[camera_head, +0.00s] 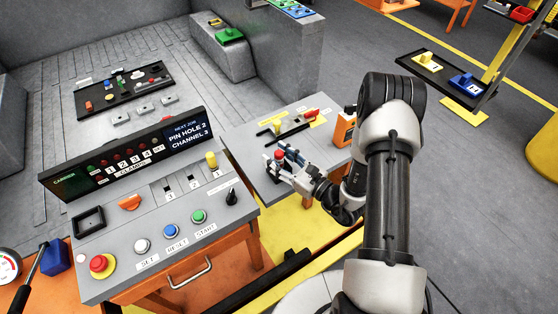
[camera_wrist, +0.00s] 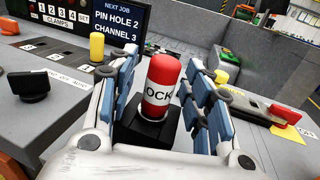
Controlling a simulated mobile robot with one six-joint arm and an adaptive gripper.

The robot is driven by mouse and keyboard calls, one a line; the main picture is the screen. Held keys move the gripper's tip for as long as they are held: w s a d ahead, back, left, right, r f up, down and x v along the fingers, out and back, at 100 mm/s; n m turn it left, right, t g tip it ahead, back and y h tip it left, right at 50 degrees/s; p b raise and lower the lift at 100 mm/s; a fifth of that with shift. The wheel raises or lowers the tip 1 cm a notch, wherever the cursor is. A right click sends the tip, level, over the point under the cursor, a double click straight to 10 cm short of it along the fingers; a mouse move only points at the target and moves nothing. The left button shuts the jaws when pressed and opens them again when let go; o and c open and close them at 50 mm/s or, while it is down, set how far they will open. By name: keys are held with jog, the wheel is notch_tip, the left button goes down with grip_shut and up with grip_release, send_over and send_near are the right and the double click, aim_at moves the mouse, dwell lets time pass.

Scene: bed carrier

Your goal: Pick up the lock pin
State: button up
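The lock pin (camera_wrist: 161,88) is a red cylinder with a white band that reads "OCK" in the wrist view. It stands upright in a black block (camera_wrist: 147,133). My gripper (camera_wrist: 162,72) is open, with one blue-padded finger on each side of the pin and a gap visible on both sides. In the head view, the red top of the lock pin (camera_head: 279,154) shows between the fingers of my gripper (camera_head: 284,160) at the near-left part of a grey side table (camera_head: 247,165). The fingers partly hide the black block there.
A control console (camera_head: 150,230) with buttons, a knob and a yellow pin (camera_head: 211,160) stands left of my gripper. Its screen (camera_head: 187,134) reads "PIN HOLE 2 CHANNEL 3". Behind the gripper, a yellow-knobbed pin (camera_head: 277,125) and a red-handled part (camera_head: 310,113) are on the side table.

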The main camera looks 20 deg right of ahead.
grip_shut()
dwell(0.4)
